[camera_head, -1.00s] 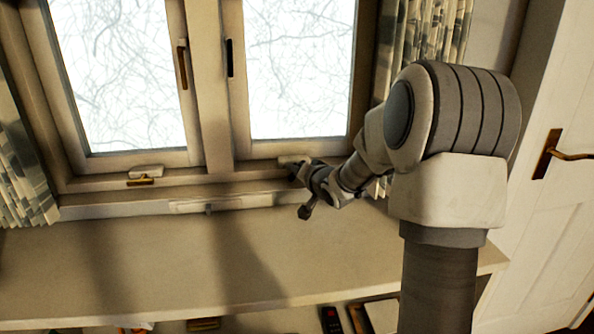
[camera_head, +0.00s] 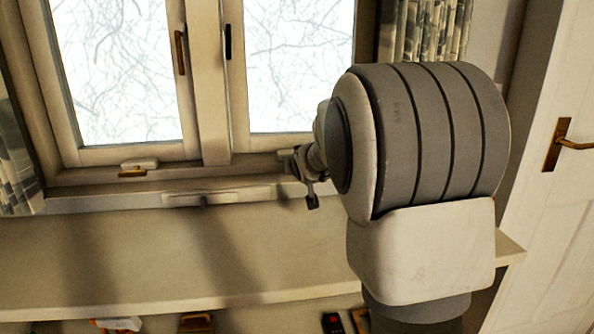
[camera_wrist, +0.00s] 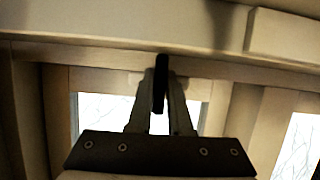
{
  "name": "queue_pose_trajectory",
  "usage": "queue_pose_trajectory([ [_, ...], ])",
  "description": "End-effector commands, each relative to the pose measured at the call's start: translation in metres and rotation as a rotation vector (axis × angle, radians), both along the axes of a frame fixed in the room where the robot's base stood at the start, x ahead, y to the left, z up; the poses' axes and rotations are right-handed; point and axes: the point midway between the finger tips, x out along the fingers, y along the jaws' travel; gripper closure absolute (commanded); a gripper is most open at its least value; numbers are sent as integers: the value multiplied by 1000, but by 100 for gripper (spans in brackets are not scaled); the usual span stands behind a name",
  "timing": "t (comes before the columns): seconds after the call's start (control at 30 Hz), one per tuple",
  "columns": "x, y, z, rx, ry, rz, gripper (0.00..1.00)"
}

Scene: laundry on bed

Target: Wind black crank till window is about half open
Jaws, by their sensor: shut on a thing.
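The black crank (camera_wrist: 159,88) shows end-on as a narrow dark bar in the wrist view. My gripper (camera_wrist: 161,76) is shut on it, one finger on each side.
The left window (camera_head: 118,75) has a brass handle (camera_head: 180,52) and a brass crank (camera_head: 133,171) at its sill. A wide ledge (camera_head: 170,245) runs below the windows, mostly clear. A patterned curtain (camera_head: 425,35) hangs right of the window. A white door (camera_head: 560,220) stands at far right.

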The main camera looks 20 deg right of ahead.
Motion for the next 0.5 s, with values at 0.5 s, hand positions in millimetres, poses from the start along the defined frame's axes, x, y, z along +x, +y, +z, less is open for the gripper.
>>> queue_pose_trajectory([
  [0.5,1,2,2,-244,51,4,100],
])
